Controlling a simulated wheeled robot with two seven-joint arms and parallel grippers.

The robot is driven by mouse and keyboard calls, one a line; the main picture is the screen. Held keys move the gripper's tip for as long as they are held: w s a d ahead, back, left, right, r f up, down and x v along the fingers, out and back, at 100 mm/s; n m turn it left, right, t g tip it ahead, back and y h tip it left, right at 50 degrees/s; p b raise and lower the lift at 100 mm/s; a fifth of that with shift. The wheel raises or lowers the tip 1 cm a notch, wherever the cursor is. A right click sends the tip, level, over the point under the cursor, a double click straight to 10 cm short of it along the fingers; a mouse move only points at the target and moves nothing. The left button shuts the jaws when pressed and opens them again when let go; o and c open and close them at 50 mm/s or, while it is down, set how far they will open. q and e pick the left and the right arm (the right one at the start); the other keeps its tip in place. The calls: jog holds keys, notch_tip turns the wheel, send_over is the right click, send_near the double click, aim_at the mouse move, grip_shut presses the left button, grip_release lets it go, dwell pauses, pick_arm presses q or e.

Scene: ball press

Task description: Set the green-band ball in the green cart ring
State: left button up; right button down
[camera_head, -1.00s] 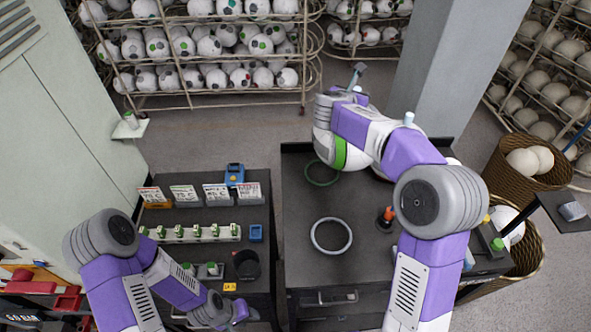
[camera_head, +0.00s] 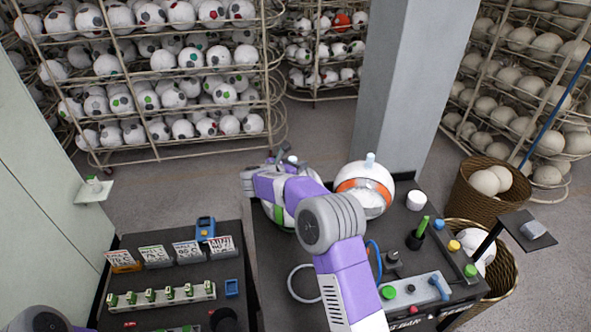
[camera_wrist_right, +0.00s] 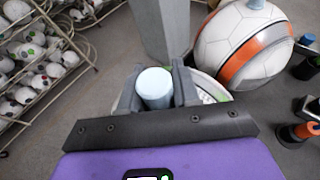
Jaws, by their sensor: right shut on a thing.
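The green-band ball (camera_head: 278,214) is white with a green band. It stands on the dark cart top at the left, partly behind my right arm in the head view. My right gripper (camera_head: 288,158) is over the ball, shut on its pale blue top knob. The wrist view shows the knob (camera_wrist_right: 155,87) between both fingers, with part of the ball behind. The green ring is hidden by the ball and arm, so I cannot tell whether the ball rests in it. My left gripper is out of view; only part of that arm shows at the bottom left.
An orange-band ball (camera_head: 366,190) stands close to the right. A grey ring (camera_head: 291,283) and a blue ring (camera_head: 377,258) are on the cart nearer me. A button box (camera_head: 415,292) and a green-topped post (camera_head: 419,232) stand at the right. Card holders are on the left table (camera_head: 130,239).

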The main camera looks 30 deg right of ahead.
jog(key=shift+f, duration=0.95)
jog(key=shift+f+b, duration=0.25)
jog(key=shift+b, duration=0.05)
jog(key=c, duration=1.2)
grip_release()
jog(key=shift+f, duration=0.1)
jog(key=shift+c, duration=0.2)
jog(key=o, duration=0.4)
jog(key=shift+o, duration=0.2)
